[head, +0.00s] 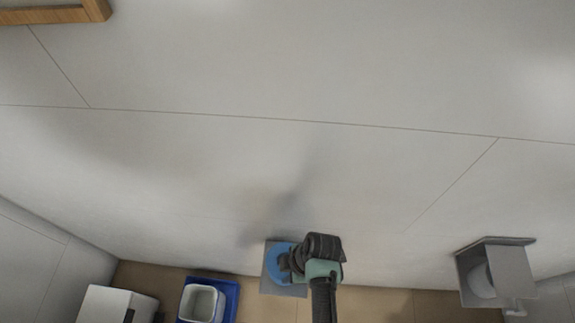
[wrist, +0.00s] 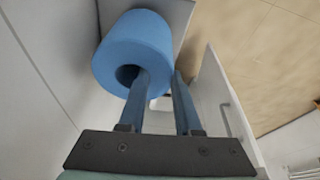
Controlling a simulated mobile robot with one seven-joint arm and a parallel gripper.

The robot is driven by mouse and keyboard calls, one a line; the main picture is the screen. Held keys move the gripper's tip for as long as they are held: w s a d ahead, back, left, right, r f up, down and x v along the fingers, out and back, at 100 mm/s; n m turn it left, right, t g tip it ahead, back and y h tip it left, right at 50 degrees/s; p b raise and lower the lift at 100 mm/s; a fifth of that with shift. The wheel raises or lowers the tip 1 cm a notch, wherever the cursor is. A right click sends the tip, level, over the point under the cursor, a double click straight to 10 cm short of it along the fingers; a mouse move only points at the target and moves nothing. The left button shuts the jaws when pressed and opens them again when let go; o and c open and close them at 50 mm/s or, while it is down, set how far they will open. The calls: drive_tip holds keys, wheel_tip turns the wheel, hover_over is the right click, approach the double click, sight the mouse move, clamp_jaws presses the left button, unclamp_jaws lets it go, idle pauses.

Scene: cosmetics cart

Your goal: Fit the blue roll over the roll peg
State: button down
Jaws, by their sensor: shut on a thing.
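The blue roll (head: 276,265) is in front of a square grey plate (head: 270,288) in the head view. In the wrist view the blue roll (wrist: 135,42) fills the upper left, its open end and dark hole facing me. My gripper (wrist: 162,85) is shut on the roll's wall, with one finger in the hole and the other along the outside. In the head view my gripper (head: 289,265) is at the roll's right side. The grey plate (wrist: 182,12) also shows behind the roll in the wrist view. I cannot make out the roll peg; whether it is inside the roll is hidden.
A blue tray (head: 233,296) with a white container (head: 203,303) is left of the plate, beside a white box (head: 105,304). A grey holder (head: 513,268) is on the wall at right. A wooden piece (head: 50,16) is at upper left. The pale wall (head: 300,170) is otherwise clear.

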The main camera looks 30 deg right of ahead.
drive_tip(key=shift+f+b, duration=0.75)
drive_tip(key=shift+f, duration=0.3)
drive_tip(key=c, duration=0.5)
unclamp_jaws()
drive_tip(key=shift+r, duration=0.1)
drive_tip(key=v, duration=1.3)
